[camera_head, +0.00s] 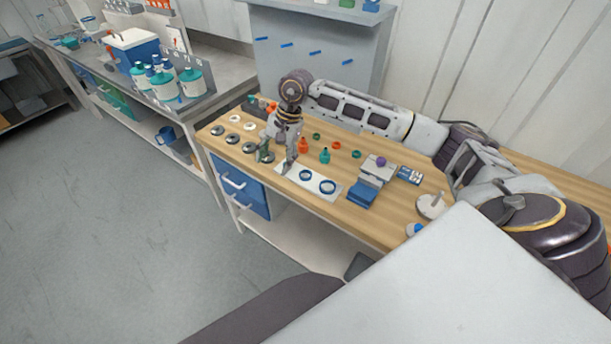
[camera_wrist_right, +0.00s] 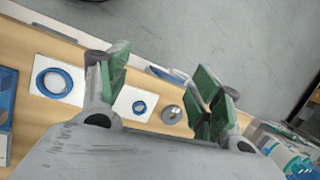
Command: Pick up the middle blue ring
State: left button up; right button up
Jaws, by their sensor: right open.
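My right gripper (camera_head: 277,158) is open and empty, pointing down over the left end of the mat. In the right wrist view a large blue ring (camera_wrist_right: 54,83) lies left of the open gripper (camera_wrist_right: 165,82), and a small blue ring (camera_wrist_right: 139,107) shows between its fingers. The left finger covers the mat between these rings. My left gripper is out of view.
Dark discs (camera_head: 232,139) lie left of the gripper. A blue drawer unit (camera_head: 240,188) is below the bench top.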

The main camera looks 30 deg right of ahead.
jog(key=d+r+h, duration=0.2)
jog(key=d+h, duration=0.1)
jog(key=d, duration=0.7)
jog(key=shift+d+n+g+h, duration=0.3)
jog(key=shift+h, duration=0.1)
jog(key=shift+f, duration=0.1)
jog(key=p, duration=0.1)
send_over(305, 175)
jog(key=shift+s+f, duration=0.2)
jog(key=shift+f, duration=4.05)
jog(key=shift+a+f+p, duration=0.1)
jog(key=shift+f+p, duration=0.65)
jog(key=shift+f, duration=0.55)
jog(key=shift+w+f, duration=0.1)
jog(key=shift+f, duration=1.2)
